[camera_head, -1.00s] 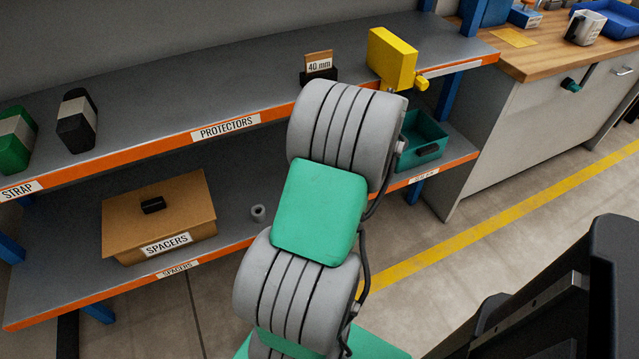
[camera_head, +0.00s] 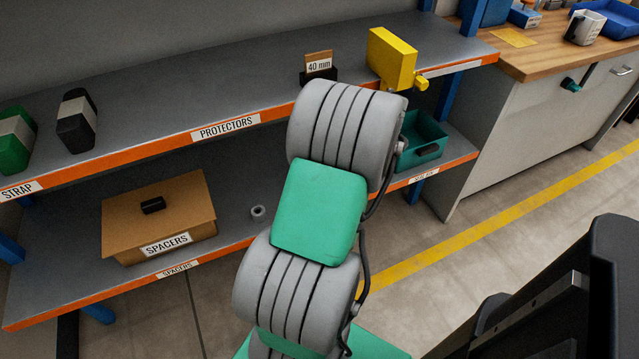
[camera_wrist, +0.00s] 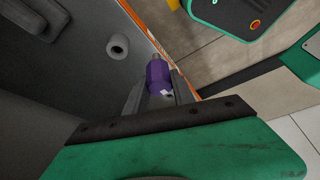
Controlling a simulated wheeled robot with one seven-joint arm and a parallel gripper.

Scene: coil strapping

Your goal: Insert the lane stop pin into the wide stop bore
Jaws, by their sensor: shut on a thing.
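In the wrist view my gripper (camera_wrist: 158,77) is shut on a purple pin-like piece (camera_wrist: 159,72), which I take to be the lane stop pin. A narrow grey tip shows at its far end, close to the orange shelf edge. A small grey ring with a dark hole (camera_wrist: 118,44) stands up and to the left of the pin, apart from it. It also shows on the lower shelf in the head view (camera_head: 258,211). I cannot tell whether it is the wide stop bore. In the head view my arm hides the gripper and the pin.
A brown SPACERS box (camera_head: 190,207) sits on the lower shelf (camera_head: 60,285) left of the ring. A teal bin (camera_head: 423,150) stands at that shelf's right end. The upper shelf (camera_head: 215,95) carries a yellow block (camera_head: 391,60) and a 40 mm card (camera_head: 318,63).

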